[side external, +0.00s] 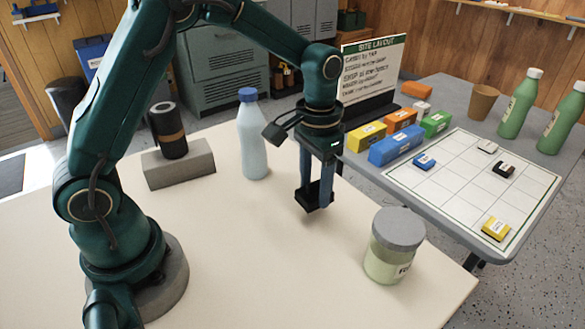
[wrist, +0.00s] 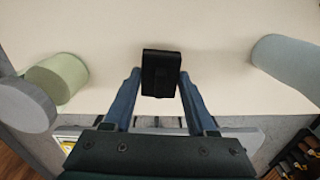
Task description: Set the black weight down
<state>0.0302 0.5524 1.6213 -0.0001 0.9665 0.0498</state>
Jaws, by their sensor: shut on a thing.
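The black weight (side external: 313,198) is a small dark block held between the fingertips of my gripper (side external: 315,188). In the wrist view the black weight (wrist: 161,72) sits between the two blue-grey fingers of my gripper (wrist: 160,84), which are shut on it. The weight is over the cream table (side external: 230,270), between the bottle and the jar. I cannot tell whether its underside touches the table.
A pale blue bottle (side external: 252,140) stands left of my gripper and a grey-lidded jar (side external: 395,246) stands to its right, nearer the camera. A dark cylinder (side external: 168,130) rests on a grey block (side external: 178,165). A grey side table (side external: 455,100) holds a gridded sheet (side external: 470,205) with small blocks.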

